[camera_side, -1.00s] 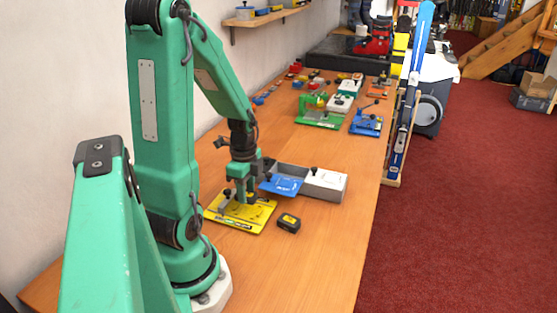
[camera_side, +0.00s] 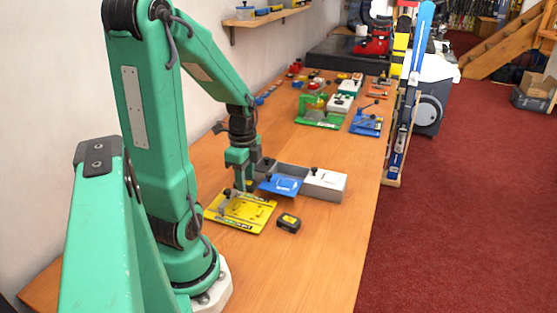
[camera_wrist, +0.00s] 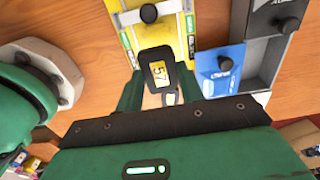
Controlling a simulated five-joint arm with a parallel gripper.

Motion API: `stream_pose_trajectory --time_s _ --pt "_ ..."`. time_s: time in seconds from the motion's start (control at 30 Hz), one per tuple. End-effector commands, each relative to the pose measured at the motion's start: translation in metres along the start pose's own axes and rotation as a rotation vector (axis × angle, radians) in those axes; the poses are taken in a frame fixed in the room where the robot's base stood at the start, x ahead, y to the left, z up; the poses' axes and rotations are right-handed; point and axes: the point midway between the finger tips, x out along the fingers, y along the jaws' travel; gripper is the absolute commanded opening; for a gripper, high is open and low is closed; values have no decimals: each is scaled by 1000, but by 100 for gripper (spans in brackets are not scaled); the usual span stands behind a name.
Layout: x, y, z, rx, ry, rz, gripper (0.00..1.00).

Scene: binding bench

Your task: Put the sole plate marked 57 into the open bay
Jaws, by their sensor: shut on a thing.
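My gripper (camera_side: 239,184) is just above the back of the yellow base plate (camera_side: 246,216) in the side view. In the wrist view its two green fingers are shut on a dark piece with a yellow label reading 57 (camera_wrist: 158,70). How much of this piece extends below the fingers is hidden. The grey tray (camera_side: 327,195) stands beyond the yellow plate. A white plate with a black knob (camera_side: 324,178) sits at its right end. A blue plate with a knob (camera_side: 281,185) is at its front left. Part of a grey bay shows behind the blue plate.
A small black box with a yellow label (camera_side: 288,222) lies on the bench right of the yellow plate. A green fixture (camera_side: 318,118) and a blue fixture (camera_side: 366,122) stand farther back. The bench front right is clear.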

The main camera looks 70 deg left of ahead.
Motion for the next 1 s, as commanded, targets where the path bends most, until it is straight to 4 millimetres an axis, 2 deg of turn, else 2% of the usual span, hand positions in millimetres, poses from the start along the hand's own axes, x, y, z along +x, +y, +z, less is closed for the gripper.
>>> stream_pose_trajectory --time_s 0.1,0.43,0.77,1.0 --pt "-19 -1 0 0 0 -5 21" --pt "-60 -1 0 -3 0 -4 21" --pt "-61 -22 -5 -179 0 1 21" --pt "-64 -46 -11 -379 0 2 21"
